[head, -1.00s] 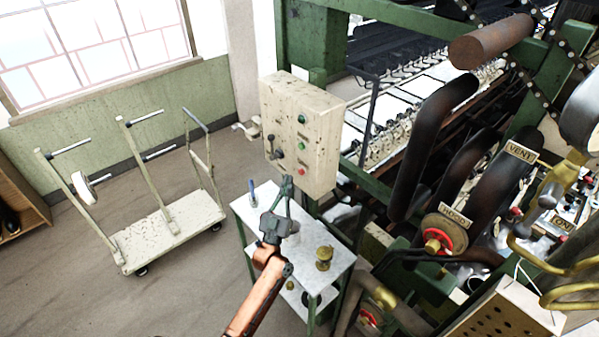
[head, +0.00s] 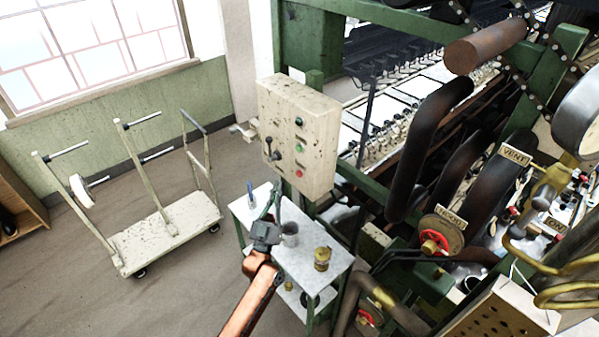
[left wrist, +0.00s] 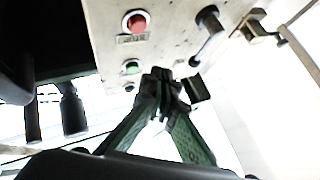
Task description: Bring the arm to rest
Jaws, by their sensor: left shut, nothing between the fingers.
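My left gripper (head: 275,190) is shut and empty, its dark fingers pointing up toward the control box in the head view. It appears over the small table, below and in front of the box; the exact gap is hard to judge. In the left wrist view its closed fingertips (left wrist: 162,78) show before the face of the cream control box (left wrist: 170,40), with nothing between them. My orange left arm comes in from the bottom of the head view. My right gripper is not in view.
The control box (head: 312,125) carries a lever (head: 270,150) and several buttons. The small table (head: 303,247) holds a blue pen-like item (head: 250,191) and a brass piece (head: 322,258). Machinery with pipes (head: 432,150) crowds the right. A cart (head: 165,238) stands left, with open floor around it.

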